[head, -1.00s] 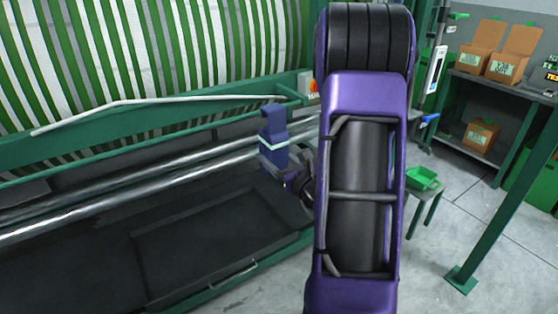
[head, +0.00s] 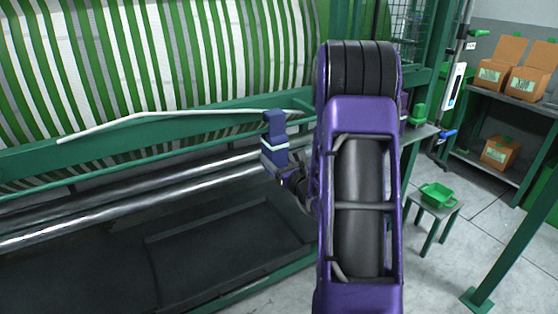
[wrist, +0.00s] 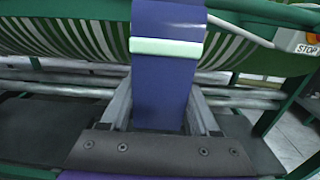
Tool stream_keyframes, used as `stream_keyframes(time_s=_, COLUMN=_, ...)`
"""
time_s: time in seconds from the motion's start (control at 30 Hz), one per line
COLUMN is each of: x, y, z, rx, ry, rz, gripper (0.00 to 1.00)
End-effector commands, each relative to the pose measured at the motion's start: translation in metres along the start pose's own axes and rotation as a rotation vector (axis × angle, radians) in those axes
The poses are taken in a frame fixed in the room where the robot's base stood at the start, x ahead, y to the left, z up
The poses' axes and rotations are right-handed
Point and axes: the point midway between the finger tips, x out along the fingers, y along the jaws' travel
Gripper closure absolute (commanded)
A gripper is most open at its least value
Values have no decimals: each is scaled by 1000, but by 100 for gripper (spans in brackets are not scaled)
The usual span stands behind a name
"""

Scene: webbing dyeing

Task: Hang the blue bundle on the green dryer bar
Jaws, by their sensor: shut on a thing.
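The blue bundle (head: 275,146) stands upright in my gripper (head: 284,174), with a pale band around it. In the wrist view the blue bundle (wrist: 160,90) fills the space between the two fingers of my gripper (wrist: 160,112), which is shut on it. The green dryer bar (head: 130,172) runs lengthwise along the machine, behind and to the left of the bundle in the head view. The bundle appears apart from the bar, though its depth is hard to judge. My arm hides part of the machine's right end.
Steel rollers (head: 110,213) and a dark tray (head: 225,245) lie below the bar. A white rail (head: 150,121) runs above it. A red stop button with a STOP label (wrist: 308,48) is at right in the wrist view. A stool (head: 436,207) with a green basket stands right.

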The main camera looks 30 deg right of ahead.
Motion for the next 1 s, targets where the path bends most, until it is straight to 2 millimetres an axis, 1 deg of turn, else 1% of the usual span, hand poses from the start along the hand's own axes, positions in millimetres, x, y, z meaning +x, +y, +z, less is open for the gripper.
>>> stream_keyframes(time_s=0.1, x=10, y=1, z=1, rx=0, ry=-1, rz=2, gripper=100)
stream_keyframes(time_s=0.2, x=9, y=0, z=-11, rx=1, ry=0, rz=1, gripper=100)
stream_keyframes(time_s=0.43, x=9, y=0, z=-24, rx=1, ry=-1, rz=1, gripper=100)
stream_keyframes(time_s=0.6, x=9, y=0, z=-27, rx=0, ry=-2, rz=1, gripper=100)
stream_keyframes(time_s=0.9, x=9, y=0, z=-28, rx=0, ry=-2, rz=1, gripper=100)
stream_keyframes(time_s=0.93, x=9, y=0, z=-28, rx=0, ry=-2, rz=1, gripper=34)
stream_keyframes(time_s=1.0, x=9, y=0, z=-28, rx=0, ry=-2, rz=1, gripper=22)
